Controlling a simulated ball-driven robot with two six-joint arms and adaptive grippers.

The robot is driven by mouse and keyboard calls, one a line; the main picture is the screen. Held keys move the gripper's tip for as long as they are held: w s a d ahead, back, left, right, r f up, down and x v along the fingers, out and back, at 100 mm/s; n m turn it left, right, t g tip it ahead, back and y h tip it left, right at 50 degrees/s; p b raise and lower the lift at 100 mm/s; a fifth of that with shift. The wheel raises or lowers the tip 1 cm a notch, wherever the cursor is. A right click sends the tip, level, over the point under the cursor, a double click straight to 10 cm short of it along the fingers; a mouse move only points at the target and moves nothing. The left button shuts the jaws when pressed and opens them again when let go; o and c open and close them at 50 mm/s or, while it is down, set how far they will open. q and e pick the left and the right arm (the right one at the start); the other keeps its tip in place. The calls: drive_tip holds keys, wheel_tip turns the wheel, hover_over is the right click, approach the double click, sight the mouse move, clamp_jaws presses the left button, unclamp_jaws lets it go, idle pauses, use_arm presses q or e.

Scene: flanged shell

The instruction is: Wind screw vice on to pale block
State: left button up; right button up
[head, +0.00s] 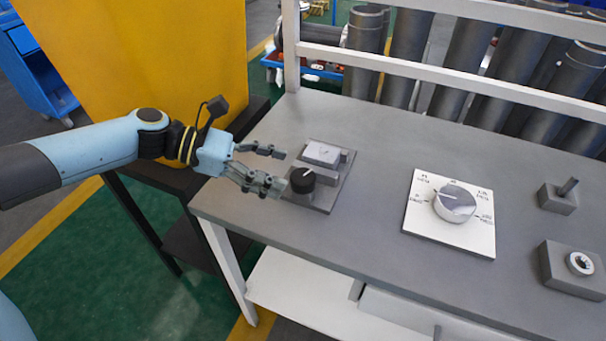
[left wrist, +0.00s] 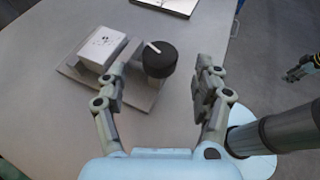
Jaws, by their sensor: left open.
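The screw vice (head: 326,196) is a grey plate on the bench with a raised jaw and a round black knob (head: 302,181) with a white pointer line. The pale block (head: 322,154) lies on the plate, behind the knob in the head view. My left gripper (head: 281,170) is open and empty, its fingers pointing at the knob. In the left wrist view the knob (left wrist: 159,60) shows between and just beyond the two fingertips; I cannot tell whether they touch it. What seems my right gripper (left wrist: 301,68) is small at the right edge of that view.
A white dial plate with a silver knob (head: 455,203) lies to the right on the grey bench (head: 372,135). Grey blocks (head: 557,199) (head: 572,270) stand farther right. A white rail (head: 430,72) runs behind. The bench between vice and dial is clear.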

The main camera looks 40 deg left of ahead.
sight(299, 176)
use_arm(q)
drive_tip(key=x, duration=0.4)
drive_tip(key=shift+w+d, duration=0.25)
drive_tip(key=shift+w+d+f, duration=0.3)
drive_tip(key=shift+d+f, duration=0.05)
drive_tip(key=shift+d, duration=0.1)
drive_tip(key=c, duration=1.2)
drive_tip(key=shift+m, duration=0.3)
